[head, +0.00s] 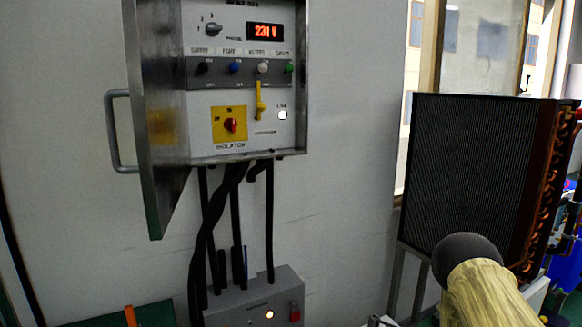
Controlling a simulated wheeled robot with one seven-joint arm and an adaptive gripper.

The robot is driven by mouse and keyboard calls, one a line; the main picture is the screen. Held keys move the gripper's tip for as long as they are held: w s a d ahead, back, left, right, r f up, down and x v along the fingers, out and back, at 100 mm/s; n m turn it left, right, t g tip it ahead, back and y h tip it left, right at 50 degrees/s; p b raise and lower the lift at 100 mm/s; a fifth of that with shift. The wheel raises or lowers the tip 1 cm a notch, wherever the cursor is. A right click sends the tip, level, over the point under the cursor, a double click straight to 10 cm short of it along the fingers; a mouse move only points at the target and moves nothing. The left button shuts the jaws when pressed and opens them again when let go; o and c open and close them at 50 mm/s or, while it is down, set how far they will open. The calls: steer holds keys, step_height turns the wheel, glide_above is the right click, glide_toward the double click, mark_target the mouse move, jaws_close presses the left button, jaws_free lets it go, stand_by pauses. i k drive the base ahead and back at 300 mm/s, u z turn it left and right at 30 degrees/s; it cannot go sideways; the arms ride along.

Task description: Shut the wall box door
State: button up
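The wall box (243,140) is mounted on the pale wall at upper left centre, and its top is cut off by the picture edge. Its metal door (152,195) stands open on the left side, swung out towards me and seen nearly edge-on. A grey bar handle (115,130) sticks out to the left from the door's outer face. I cannot make out my gripper in this view, and nothing touches the door or handle.
Thick black cables (212,235) hang below the box to a grey lower box (255,299) with a lit orange lamp. A large finned radiator (470,170) stands at right, before a window. A tan, dark-ended rounded part (478,285) rises at lower right. The wall left of the handle is clear.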

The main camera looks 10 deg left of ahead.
mark_target(154, 39)
steer(key=u, duration=0.35)
steer(key=k, duration=1.1)
steer(key=u, duration=1.45)
steer(key=i, duration=0.85)
steer(key=z, duration=0.7)
steer(key=i, duration=0.8)
steer(key=z, duration=1.4)
steer(key=k, duration=1.2)
steer(key=u, duration=0.75)
